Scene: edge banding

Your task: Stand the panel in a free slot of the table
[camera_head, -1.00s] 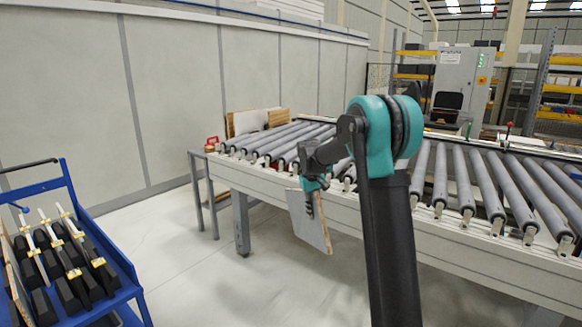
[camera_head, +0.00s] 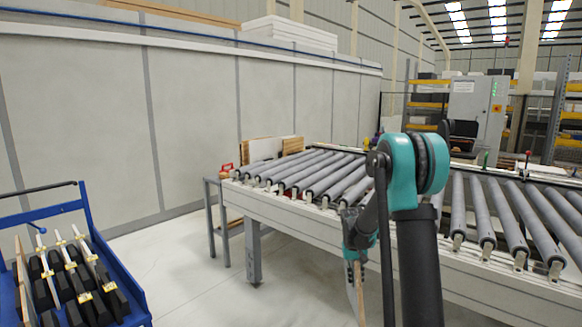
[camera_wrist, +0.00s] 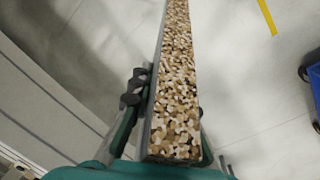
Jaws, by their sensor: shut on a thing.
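My gripper (camera_head: 354,257) is shut on the panel (camera_head: 357,292), holding it off the floor in front of the roller conveyor. In the head view the panel hangs below the fingers, nearly edge-on, partly hidden by my arm. In the wrist view the panel's speckled chipboard edge (camera_wrist: 176,85) runs up from between the fingers. The blue slotted table (camera_head: 118,262) stands at the lower left of the head view, well apart from the panel. Black blocks with pale strips form its slots, and a brown panel (camera_head: 22,280) stands at its left side. Individual slots are hard to judge.
The roller conveyor (camera_head: 270,212) runs across the middle and right, close behind my arm. Boards (camera_head: 270,149) stand beyond its far left end. Open floor (camera_head: 195,275) lies between the blue table and the conveyor. A grey wall (camera_head: 200,110) closes off the left.

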